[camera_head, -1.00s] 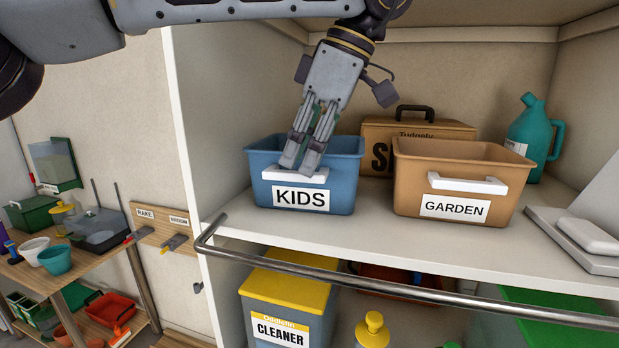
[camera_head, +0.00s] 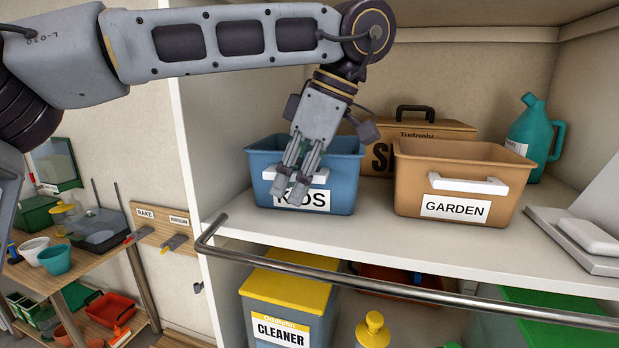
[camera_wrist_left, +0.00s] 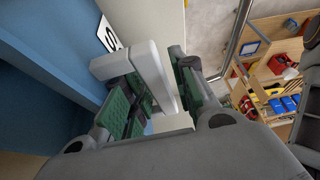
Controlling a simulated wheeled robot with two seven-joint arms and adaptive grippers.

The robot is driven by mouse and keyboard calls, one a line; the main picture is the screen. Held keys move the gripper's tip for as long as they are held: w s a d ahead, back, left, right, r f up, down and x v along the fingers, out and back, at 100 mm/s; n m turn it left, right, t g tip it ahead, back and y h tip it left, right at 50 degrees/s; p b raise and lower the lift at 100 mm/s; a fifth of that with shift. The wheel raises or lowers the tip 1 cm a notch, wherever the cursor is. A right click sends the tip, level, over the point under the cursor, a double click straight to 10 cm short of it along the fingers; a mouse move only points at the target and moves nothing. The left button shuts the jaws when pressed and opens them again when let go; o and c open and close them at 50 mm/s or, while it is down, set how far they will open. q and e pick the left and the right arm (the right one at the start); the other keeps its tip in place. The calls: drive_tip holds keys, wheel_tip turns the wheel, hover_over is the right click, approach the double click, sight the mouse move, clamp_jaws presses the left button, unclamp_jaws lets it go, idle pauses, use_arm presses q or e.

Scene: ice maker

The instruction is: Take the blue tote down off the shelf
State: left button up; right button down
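The blue tote (camera_head: 345,167) stands upright on the shelf (camera_head: 370,232) at the left, with a white front handle (camera_head: 318,177) and a KIDS label (camera_head: 318,201) partly covered by my fingers. My left gripper (camera_head: 290,195) points down at the tote's front, over the handle. In the left wrist view, the white handle (camera_wrist_left: 150,75) lies between the green-padded fingers of my left gripper (camera_wrist_left: 152,72). The fingers are apart, with a gap on the right finger's side. The tote's blue wall (camera_wrist_left: 50,85) fills the left there. My right gripper is not in view.
A tan GARDEN tote (camera_head: 455,170) stands close on the right, with a labelled box (camera_head: 440,130) behind. A metal rail (camera_head: 400,291) runs along the shelf's front. The shelf's side wall (camera_head: 190,150) is left of the blue tote.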

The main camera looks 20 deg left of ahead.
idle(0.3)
use_arm(q)
clamp_jaws()
drive_tip(key=shift+d+r, duration=0.1)
drive_tip(key=shift+r, duration=0.1)
